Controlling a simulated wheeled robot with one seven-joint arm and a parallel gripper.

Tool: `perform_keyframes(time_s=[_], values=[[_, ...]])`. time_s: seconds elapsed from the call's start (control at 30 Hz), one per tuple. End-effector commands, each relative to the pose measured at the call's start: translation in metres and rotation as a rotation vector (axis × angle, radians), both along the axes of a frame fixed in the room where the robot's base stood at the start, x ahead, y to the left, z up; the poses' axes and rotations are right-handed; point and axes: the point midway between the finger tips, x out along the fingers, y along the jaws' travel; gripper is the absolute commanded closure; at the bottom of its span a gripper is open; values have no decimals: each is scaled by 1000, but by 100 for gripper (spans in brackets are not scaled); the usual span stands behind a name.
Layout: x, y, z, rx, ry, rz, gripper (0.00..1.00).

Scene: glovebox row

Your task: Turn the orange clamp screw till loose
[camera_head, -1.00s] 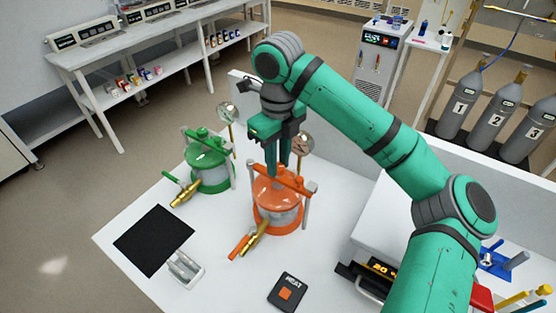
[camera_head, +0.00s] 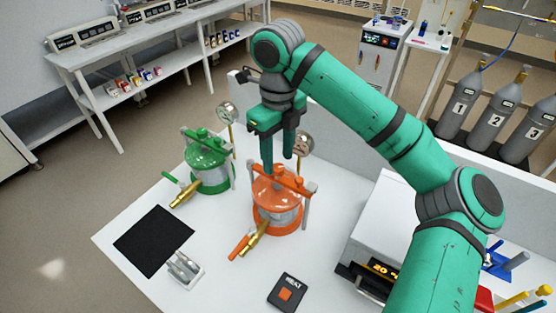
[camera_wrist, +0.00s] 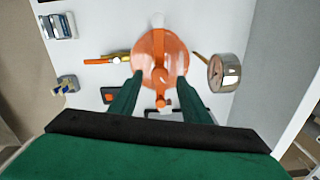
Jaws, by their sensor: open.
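The orange pot (camera_head: 277,212) stands on the white bench, with an orange clamp bar (camera_head: 294,183) across its lid. In the wrist view the orange clamp screw (camera_wrist: 160,76) shows at the middle of the lid. My gripper (camera_head: 278,165) points down over the lid with its fingers apart. In the wrist view the fingers of my gripper (camera_wrist: 159,82) lie on either side of the screw with clear gaps, holding nothing. In the head view a finger partly hides the screw. I cannot tell the exact height of the fingertips relative to it.
A green pot (camera_head: 208,172) stands to the left. A round gauge (camera_wrist: 224,72) rises close beside the orange pot. A brass valve (camera_head: 252,240) sticks out in front. A black mat (camera_head: 153,240), a HEAT switch (camera_head: 287,292) and a white heater box (camera_head: 390,215) are nearby.

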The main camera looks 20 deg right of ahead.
Motion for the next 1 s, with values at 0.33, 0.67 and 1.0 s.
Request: perform_keyframes(time_s=[0.33,0.67,1.0], values=[[0,0,63,-2,-1,-1,57],[0,0,87,0,0,0,57],[0,1,87,0,0,-14,57]])
